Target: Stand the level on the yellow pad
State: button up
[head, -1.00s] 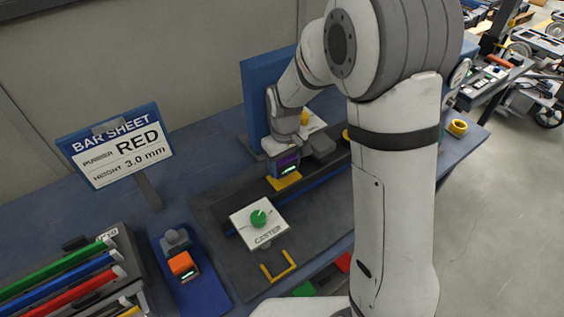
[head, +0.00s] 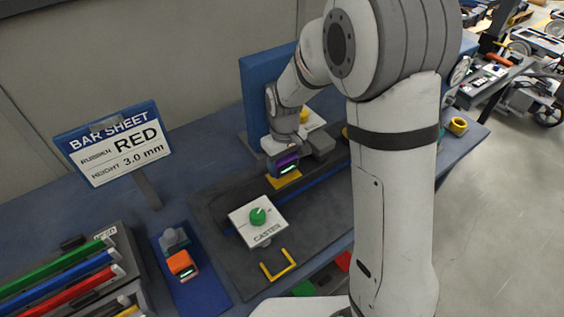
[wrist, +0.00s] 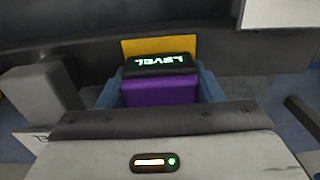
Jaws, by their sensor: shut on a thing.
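The level is a purple block (wrist: 160,92) with a black top face and a lit "LEVEL" label. In the head view the level (head: 287,165) is upright, with its lit face toward the camera. My gripper (wrist: 160,84) is shut on it, with a blue finger on each side. The yellow pad (head: 278,182) shows directly under and in front of the level in the head view. In the wrist view the pad (wrist: 158,46) shows beyond the level's far edge. The level covers most of the pad, and I cannot tell whether they touch.
A white "CASTER" plate with a green knob (head: 258,216) sits nearer on the dark fixture, with a yellow bracket (head: 278,266) in front. An orange device (head: 181,264) stands on a blue mat at left. Coloured bars (head: 62,283) and a "BAR SHEET" sign (head: 115,145) stand farther left.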

jog(key=shift+f+b, duration=0.6)
jog(key=shift+f, duration=0.2)
jog(key=o, duration=1.2)
jog(key=shift+c, duration=0.2)
jog(key=shift+r, duration=0.1)
notch_tip(320, 180, up, 8)
jog(key=p, duration=0.5)
